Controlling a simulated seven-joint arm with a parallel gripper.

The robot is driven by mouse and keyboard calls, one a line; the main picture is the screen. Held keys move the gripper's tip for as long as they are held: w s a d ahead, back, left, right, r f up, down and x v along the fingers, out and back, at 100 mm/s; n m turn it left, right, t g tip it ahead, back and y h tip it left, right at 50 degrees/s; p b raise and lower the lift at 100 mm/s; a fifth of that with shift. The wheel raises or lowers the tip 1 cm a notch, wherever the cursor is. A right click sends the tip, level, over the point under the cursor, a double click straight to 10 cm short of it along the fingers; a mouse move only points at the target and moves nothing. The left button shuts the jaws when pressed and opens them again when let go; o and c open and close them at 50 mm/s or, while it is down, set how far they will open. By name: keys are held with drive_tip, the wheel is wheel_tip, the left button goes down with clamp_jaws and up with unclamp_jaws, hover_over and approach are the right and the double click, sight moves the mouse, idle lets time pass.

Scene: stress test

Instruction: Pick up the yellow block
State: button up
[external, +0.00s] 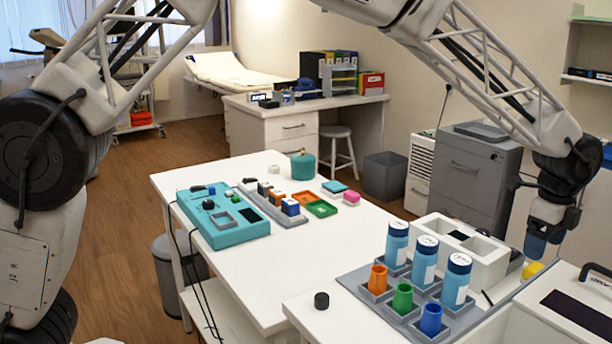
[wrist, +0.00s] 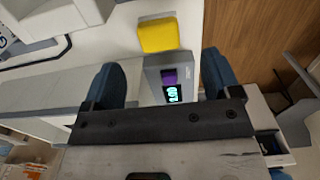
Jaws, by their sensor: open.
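The yellow block (external: 532,270) sits at the right end of the white table, close to a white tray-like box. In the wrist view the yellow block (wrist: 158,34) lies on a pale surface, beyond the fingertips and roughly in line with the gap between them. My gripper (external: 541,240) has blue-grey fingers and hangs above the block in the external view, apart from it. In the wrist view my gripper (wrist: 160,75) is open, with nothing between its fingers touching them.
A small grey device (wrist: 170,84) with a lit display shows between the fingers. A white box (external: 487,262) and a dark-topped white device (external: 570,310) flank the block.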

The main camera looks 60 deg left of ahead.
sight(537, 268)
drive_tip(key=shift+f, duration=0.75)
drive_tip(key=shift+f, duration=0.1)
drive_tip(key=shift+f, duration=2.5)
drive_tip(key=shift+c, duration=0.3)
drive_tip(key=c, duration=0.9)
